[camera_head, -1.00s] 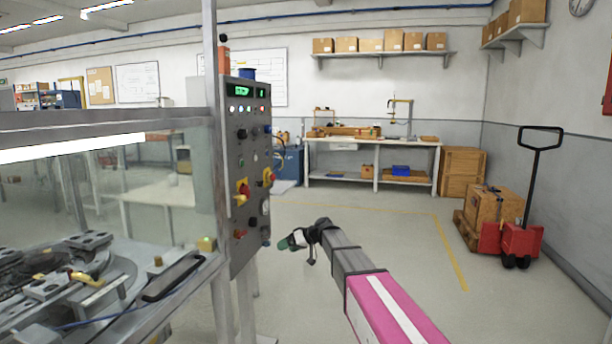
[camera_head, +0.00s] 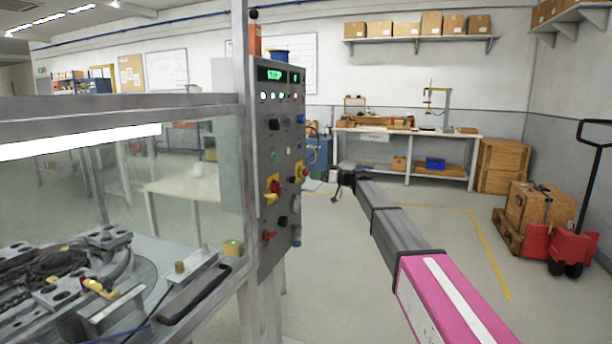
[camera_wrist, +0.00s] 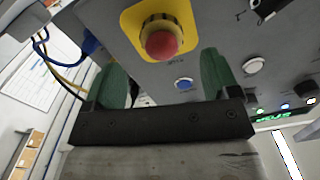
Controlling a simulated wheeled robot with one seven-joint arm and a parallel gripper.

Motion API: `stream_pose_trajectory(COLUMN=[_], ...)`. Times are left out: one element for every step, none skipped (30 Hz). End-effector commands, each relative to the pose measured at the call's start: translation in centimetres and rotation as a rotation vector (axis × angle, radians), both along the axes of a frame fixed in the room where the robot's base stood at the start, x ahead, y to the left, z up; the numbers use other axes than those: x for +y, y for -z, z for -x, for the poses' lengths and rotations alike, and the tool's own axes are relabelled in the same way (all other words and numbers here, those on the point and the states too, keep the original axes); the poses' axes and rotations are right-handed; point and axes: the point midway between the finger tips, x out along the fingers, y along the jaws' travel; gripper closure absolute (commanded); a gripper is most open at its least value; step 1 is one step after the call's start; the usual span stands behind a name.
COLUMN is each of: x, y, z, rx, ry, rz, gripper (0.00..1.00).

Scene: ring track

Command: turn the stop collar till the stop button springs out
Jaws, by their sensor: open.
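The red stop button (camera_wrist: 162,42) sits on a yellow plate (camera_wrist: 130,20) on the grey control panel. The stop collar (camera_wrist: 148,24) shows as a dark, brownish ring behind the red cap. My gripper (camera_wrist: 162,60) is open, with one green finger on each side of the button in the wrist view and clear gaps between. I cannot tell whether the fingertips reach the collar's depth. In the head view the stop button (camera_head: 305,172) is on the panel's right side, and my gripper (camera_head: 328,180) is at about its height; its fingers are hard to make out.
The panel (camera_head: 262,150) carries several other controls, including a red-and-yellow switch (camera_head: 272,189). A blue button (camera_wrist: 184,84) and a white button (camera_wrist: 253,66) are close to my right finger. A glazed machine enclosure (camera_head: 120,190) stands left.

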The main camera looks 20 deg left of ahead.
Motion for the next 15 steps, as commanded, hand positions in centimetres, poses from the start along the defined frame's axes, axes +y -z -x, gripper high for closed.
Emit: stream_pose_trajectory(x=[1.1, 1.6, 2.3, 2.9, 3.4, 4.1, 4.5, 4.8, 5.2, 5.5, 5.7, 6.0, 6.1, 6.1, 6.2], y=[0.0, 0.0, 0.0, 0.0, 0.0, 0.0, 0.0, 0.0, 0.0, 0.0, 0.0, 0.0, 0.0, 0.0, 0.0], z=[-0.2, -0.3, -0.4, -0.4, -0.4, -0.4, -0.5, -0.5, -0.6, -0.6, -0.6, -0.5, -0.5, -0.5, -0.5], rx=[0.000, 0.000, 0.000, 0.000, 0.001, 0.001, 0.001, 0.001, 0.001, 0.001, 0.001, 0.001, 0.001, 0.001, 0.001], ry=[-0.001, 0.000, 0.000, -0.001, -0.001, -0.001, 0.000, 0.001, 0.001, 0.001, 0.001, 0.001, 0.001, 0.001, 0.001], rz=[0.001, 0.000, 0.001, 0.001, 0.001, 0.001, 0.001, 0.001, 0.001, 0.001, 0.001, 0.001, 0.001, 0.001, 0.001], gripper=[0.19, 0.19, 0.19, 0.19, 0.19, 0.19, 0.19, 0.19, 0.19, 0.19, 0.19, 0.19, 0.19, 0.19, 0.19])
